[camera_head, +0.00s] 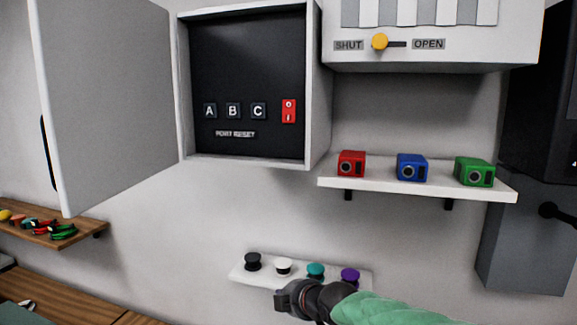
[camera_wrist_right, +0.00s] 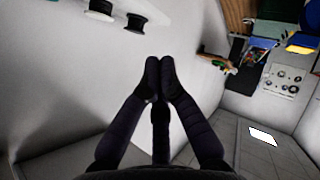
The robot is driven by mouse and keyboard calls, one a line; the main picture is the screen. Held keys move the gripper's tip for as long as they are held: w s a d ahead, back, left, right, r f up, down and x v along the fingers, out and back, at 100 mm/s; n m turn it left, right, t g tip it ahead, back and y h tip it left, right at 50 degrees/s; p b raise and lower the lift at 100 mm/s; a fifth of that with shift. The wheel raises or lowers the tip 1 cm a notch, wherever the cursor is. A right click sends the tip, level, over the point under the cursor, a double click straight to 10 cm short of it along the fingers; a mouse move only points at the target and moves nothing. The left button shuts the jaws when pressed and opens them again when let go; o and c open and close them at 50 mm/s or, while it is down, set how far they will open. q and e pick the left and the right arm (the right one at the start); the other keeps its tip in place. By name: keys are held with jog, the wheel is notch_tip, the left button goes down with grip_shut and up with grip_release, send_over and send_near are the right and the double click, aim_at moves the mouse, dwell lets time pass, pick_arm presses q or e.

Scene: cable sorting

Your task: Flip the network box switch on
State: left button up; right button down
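The network box (camera_head: 313,90) is on the wall with its grey door (camera_head: 105,100) swung open to the left. Inside, on the black panel, is a small red rocker switch (camera_head: 289,111) with white marks, right of the buttons A, B and C (camera_head: 258,111). I cannot tell which side of the switch is pressed. My right gripper (camera_head: 280,301) is well below the box, in front of the lower white shelf. In the right wrist view its fingertips (camera_wrist_right: 160,68) are together with nothing between them. My left gripper is not in view.
A white shelf (camera_head: 330,183) right of the box holds red, blue and green blocks (camera_head: 412,167). The lower shelf (camera_head: 240,275) holds several coloured knobs or spools. A wooden shelf (camera_head: 85,232) with cables is at left.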

aim_at(289, 121)
jog(key=s+d+r+n+t+p, duration=0.1)
jog(key=s+r, duration=0.3)
jog(key=r, duration=1)
jog(key=s+d+r+n+t+y+p, duration=0.1)
jog(key=s+d+r+n+t+p, duration=0.1)
jog(key=r, duration=1.2)
jog(key=s+d+r+n+t+y+p, duration=0.1)
jog(key=s+r, duration=0.5)
jog(key=r, duration=0.9)
jog(key=shift+s+d+n+t+p, duration=0.25)
jog(key=shift+n+t+p, duration=0.35)
jog(key=shift+n+p, duration=0.55)
jog(key=shift+w, duration=0.1)
jog(key=p+x, duration=0.1)
jog(key=x, duration=0.3)
jog(key=d+p+x, duration=0.1)
jog(key=x, duration=0.3)
jog(key=p+x, duration=0.2)
jog(key=x, duration=0.2)
jog(key=shift+w+d, duration=0.35)
jog(key=shift+w, duration=0.05)
jog(key=shift+w+d+f+p, duration=0.2)
jog(key=shift+w+d+p, duration=0.1)
jog(key=shift+w, duration=0.25)
